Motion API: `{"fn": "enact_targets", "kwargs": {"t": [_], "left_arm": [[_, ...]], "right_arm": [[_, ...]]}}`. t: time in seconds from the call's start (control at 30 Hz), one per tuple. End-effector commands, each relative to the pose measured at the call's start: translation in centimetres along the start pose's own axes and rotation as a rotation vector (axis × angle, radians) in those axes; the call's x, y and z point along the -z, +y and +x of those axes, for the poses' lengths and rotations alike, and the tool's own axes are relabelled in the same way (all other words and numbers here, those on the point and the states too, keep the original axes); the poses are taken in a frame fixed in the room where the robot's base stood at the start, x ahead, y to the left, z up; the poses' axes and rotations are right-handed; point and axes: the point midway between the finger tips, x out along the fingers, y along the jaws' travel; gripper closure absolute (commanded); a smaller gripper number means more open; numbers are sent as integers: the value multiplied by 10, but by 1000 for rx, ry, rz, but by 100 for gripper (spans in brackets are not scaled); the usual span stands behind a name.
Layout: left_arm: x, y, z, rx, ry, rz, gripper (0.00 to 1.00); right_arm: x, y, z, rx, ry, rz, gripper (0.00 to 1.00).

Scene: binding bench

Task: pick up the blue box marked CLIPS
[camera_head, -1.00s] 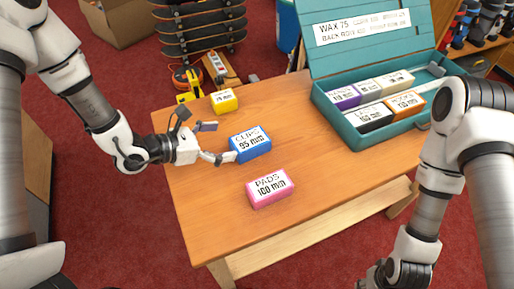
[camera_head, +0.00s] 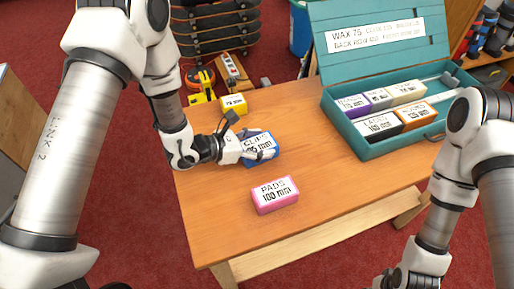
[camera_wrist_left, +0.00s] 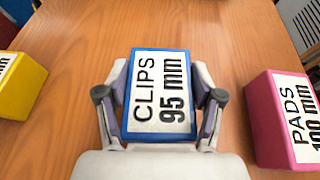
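The blue box marked CLIPS 95 mm (camera_head: 262,152) lies on the wooden table with its white label up. My left gripper (camera_head: 256,151) is at this box, its fingers around it. In the left wrist view the box (camera_wrist_left: 160,92) sits between the two fingers (camera_wrist_left: 162,100), one close along each long side. Whether the fingers press on it or leave a thin gap, I cannot tell. In the head view the hand hides part of the box. My right arm stands at the right, its gripper out of view.
A pink PADS box (camera_head: 275,195) lies nearer the front, to the right in the wrist view (camera_wrist_left: 284,120). A yellow box (camera_head: 233,104) lies behind. An open teal case (camera_head: 372,148) with several labelled boxes stands at the back right. The table's front right is clear.

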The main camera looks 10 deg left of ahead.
Motion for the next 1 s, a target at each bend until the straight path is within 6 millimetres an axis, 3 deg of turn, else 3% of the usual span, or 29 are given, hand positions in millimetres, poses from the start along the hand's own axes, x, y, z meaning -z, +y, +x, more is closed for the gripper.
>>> {"fn": "enact_targets", "kwargs": {"t": [0.07, 0.47, 1.0], "left_arm": [[0, 0, 0, 0, 1, 0, 73], [-4, 0, -2, 0, 1, 2, 74], [-88, 0, -36, -1, -1, 3, 74]], "right_arm": [[0, 0, 0, 0, 0, 0, 60], [0, 0, 1, 0, 0, 0, 60], [0, 0, 8, 0, 0, 0, 60]]}}
